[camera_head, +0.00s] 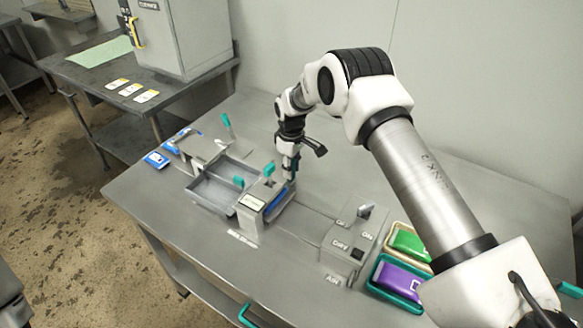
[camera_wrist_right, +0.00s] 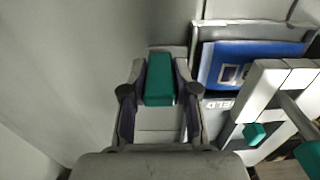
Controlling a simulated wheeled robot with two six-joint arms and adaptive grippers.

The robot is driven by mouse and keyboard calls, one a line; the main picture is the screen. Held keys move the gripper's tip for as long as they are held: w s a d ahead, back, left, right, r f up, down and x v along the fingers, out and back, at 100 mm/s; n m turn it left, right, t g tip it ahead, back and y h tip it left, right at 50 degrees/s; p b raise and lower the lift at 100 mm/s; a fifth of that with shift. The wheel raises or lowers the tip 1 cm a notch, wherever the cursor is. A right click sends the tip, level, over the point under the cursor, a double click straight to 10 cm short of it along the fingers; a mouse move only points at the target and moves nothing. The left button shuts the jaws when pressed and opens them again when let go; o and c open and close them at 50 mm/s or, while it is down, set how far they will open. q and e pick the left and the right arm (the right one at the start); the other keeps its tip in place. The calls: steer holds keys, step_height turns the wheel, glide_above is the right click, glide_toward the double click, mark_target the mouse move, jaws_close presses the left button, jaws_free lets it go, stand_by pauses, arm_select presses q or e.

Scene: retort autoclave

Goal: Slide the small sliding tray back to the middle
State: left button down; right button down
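A small grey tray with a blue packet in it (camera_head: 281,204) sits at the right side of the grey tabletop device in the head view. In the right wrist view the tray rim (camera_wrist_right: 245,24) and the blue packet (camera_wrist_right: 250,62) lie to the right of my fingers. My right gripper (camera_head: 288,177) is down beside this tray. In the wrist view its fingers (camera_wrist_right: 159,75) close around a teal handle (camera_wrist_right: 159,82), one on each side. How the handle joins the tray is hidden. My left gripper is not in view.
A larger open grey bin (camera_head: 215,193) stands left of the small tray. Teal levers (camera_head: 239,181) rise nearby. A control box (camera_head: 345,250) and trays with a green (camera_head: 409,240) and a purple packet (camera_head: 399,279) are at the right. The table front is mostly clear.

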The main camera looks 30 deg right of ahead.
steer(key=s+d+p, duration=0.1)
steer(key=s+d, duration=0.1)
steer(key=s, duration=0.1)
steer(key=s+d+p, duration=0.2)
steer(key=s, duration=0.2)
steer(key=s+d+p, duration=0.2)
steer(key=s, duration=0.2)
steer(key=shift+d, duration=0.1)
steer(key=shift+f, duration=0.25)
steer(key=shift+s, duration=0.1)
steer(key=c, duration=0.9)
jaws_free()
steer(key=shift+w+d, duration=0.1)
steer(key=shift+w, duration=0.1)
step_height(320, 180, up, 12)
steer(key=shift+f, duration=0.1)
